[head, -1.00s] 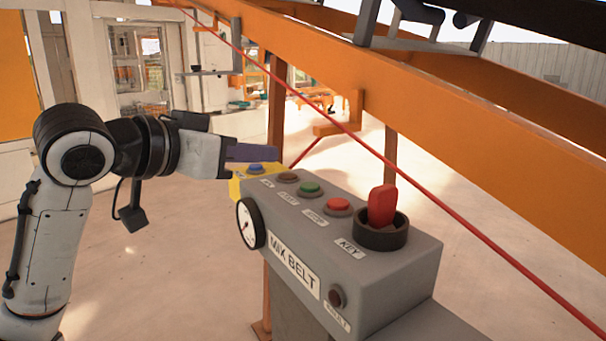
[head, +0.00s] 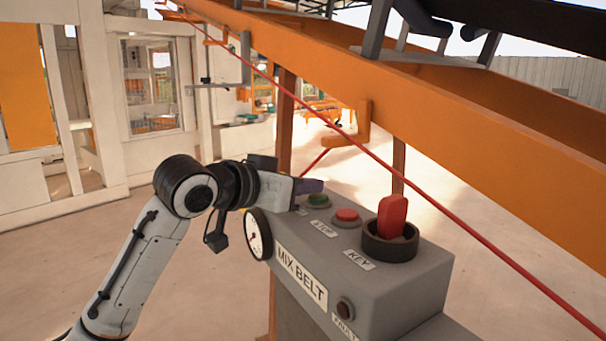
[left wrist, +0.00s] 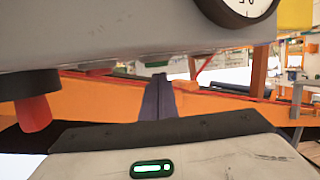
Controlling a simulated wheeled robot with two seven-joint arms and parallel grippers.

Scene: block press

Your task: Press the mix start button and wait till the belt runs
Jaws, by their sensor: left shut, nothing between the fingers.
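The grey control box (head: 420,270) marked MIX BELT carries a green button (head: 318,200), a red button (head: 346,215) by a STOP label, and a red key switch (head: 392,215) in a dark collar. My left gripper (head: 310,186) is shut and empty, its tips just behind and above the green button in the head view. I cannot tell whether they touch it. The left wrist view shows the closed fingers (left wrist: 158,100) beside the box, with the red key (left wrist: 33,113) at left. The gripper hides the box's far end and its other buttons. My right gripper is out of view.
A round gauge (head: 258,234) sits on the box's side, and a dark round fitting (head: 345,308) is on its front. A red cord (head: 400,178) runs diagonally behind the box, along the orange conveyor frame (head: 430,105). Open floor lies to the left.

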